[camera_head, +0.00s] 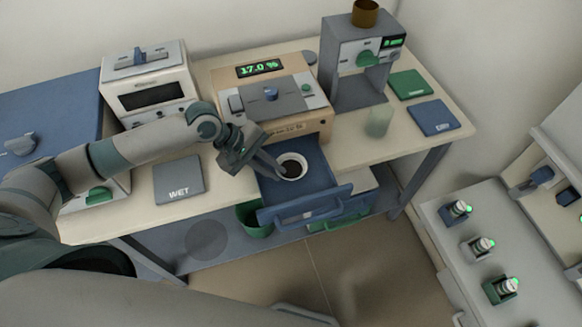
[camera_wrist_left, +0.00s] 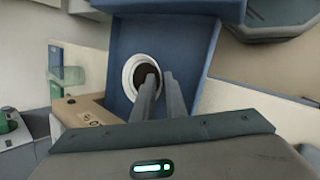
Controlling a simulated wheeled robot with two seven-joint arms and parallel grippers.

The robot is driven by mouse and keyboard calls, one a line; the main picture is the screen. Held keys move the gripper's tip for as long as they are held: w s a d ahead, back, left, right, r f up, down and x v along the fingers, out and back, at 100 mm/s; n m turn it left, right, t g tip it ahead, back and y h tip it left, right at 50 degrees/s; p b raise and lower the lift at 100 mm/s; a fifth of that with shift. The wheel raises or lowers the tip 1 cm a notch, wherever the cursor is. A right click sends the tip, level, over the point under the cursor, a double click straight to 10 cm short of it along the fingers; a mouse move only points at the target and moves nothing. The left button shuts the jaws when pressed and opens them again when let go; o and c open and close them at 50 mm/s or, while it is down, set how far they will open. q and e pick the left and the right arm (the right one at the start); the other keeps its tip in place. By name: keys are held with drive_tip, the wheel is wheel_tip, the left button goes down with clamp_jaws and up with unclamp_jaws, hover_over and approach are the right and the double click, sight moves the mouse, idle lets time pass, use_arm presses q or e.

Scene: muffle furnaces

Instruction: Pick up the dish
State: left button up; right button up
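The dish (camera_head: 293,159) is a small white round cup with dark contents. It sits in the pulled-out blue drawer (camera_head: 310,199) below the moisture meter. My left gripper (camera_head: 282,177) reaches down to the dish's left side, its fingers slightly apart. In the left wrist view, the fingertips (camera_wrist_left: 160,74) overlap the right part of the dish (camera_wrist_left: 128,79); one lies over its inside and the other at or just past the rim. A gap shows between the fingers. Contact with the rim cannot be told. My right gripper is not in view.
The meter (camera_head: 312,122) reading 17.0 % stands behind the drawer. A grey WET pad (camera_head: 179,181) lies left, and a blue pad (camera_head: 434,117) and green pad (camera_head: 410,84) lie right. A translucent green cup (camera_head: 379,121) stands right of the meter. A green bin (camera_head: 254,221) is below.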

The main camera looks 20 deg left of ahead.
use_arm(q)
clamp_jaws()
drive_tip(key=shift+r, duration=0.15)
drive_tip(key=shift+r+b, duration=0.3)
drive_tip(key=shift+r, duration=0.3)
wheel_tip(320, 180, up, 2)
drive_tip(key=shift+r+b, duration=0.25)
drive_tip(key=shift+b, duration=0.15)
drive_tip(key=s+d+r, duration=0.2)
drive_tip(key=d, duration=0.1)
drive_tip(key=s+d+r+b, duration=0.1)
drive_tip(key=s+d+r, duration=0.1)
drive_tip(key=d, duration=0.1)
drive_tip(key=s+d+r, duration=0.1)
drive_tip(key=d+r, duration=0.2)
drive_tip(key=d, duration=0.1)
drive_tip(key=shift+s+d, duration=0.1)
drive_tip(key=shift+s, duration=0.3)
